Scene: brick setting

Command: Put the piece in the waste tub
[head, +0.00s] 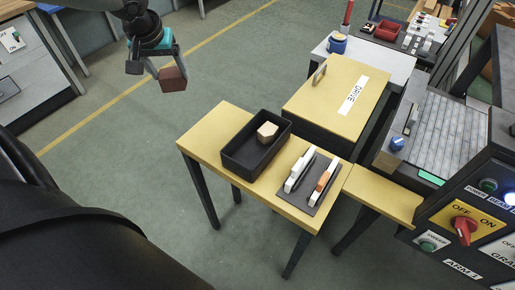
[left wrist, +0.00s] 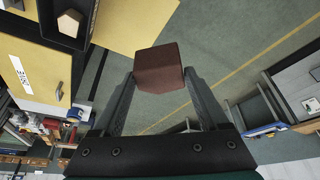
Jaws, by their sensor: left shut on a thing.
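My left gripper (head: 155,71) is at the upper left of the head view, held in the air over open floor. It is shut on a reddish-brown block-like piece (head: 173,79). In the left wrist view the piece (left wrist: 158,69) sits between the two finger ends. A black open tub (head: 239,163) stands on a small yellow table, well to the right of and below the gripper in the head view. A tan faceted block lies inside it (head: 267,132). My right gripper is not in view.
The yellow table (head: 212,125) also bears a dark mat (head: 316,196) with white and orange tools. A yellow-topped unit (head: 313,88) stands behind it. A control panel (head: 462,222) with a red knob is at the right. Green floor lies clear between gripper and table.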

